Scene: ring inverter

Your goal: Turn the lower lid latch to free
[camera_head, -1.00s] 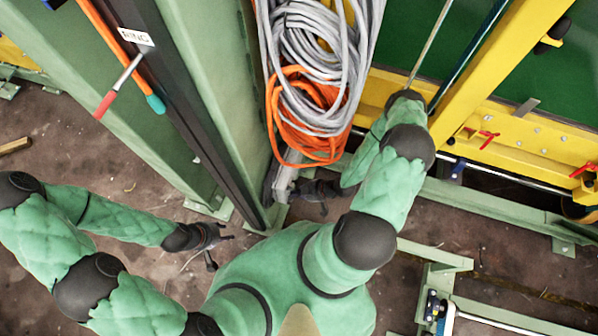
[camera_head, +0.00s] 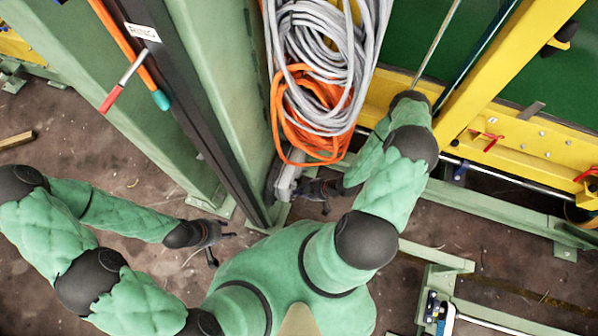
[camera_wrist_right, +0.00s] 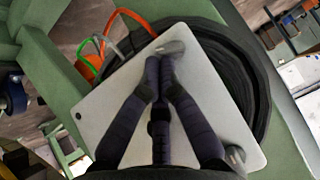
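In the right wrist view a pale grey lid panel (camera_wrist_right: 105,125) lies on a green surface. It has one rounded grey latch (camera_wrist_right: 172,47) near its top edge and another grey latch (camera_wrist_right: 236,157) near its lower right corner. My right gripper (camera_wrist_right: 160,66) has its dark fingers drawn close together, with the tips at the top latch; I cannot tell whether they pinch it. In the head view my right gripper (camera_head: 322,188) is beside a grey box (camera_head: 286,181) low by the green column, and the latches are too small to see. My left gripper (camera_head: 218,244) is open and empty over the floor.
Grey cable coils (camera_head: 325,60) and an orange cable (camera_head: 300,125) hang on the green column (camera_head: 215,75) above the box. A yellow frame (camera_head: 525,150) stands at the right, and a green rail (camera_head: 490,212) runs low there. Floor is clear around my left gripper.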

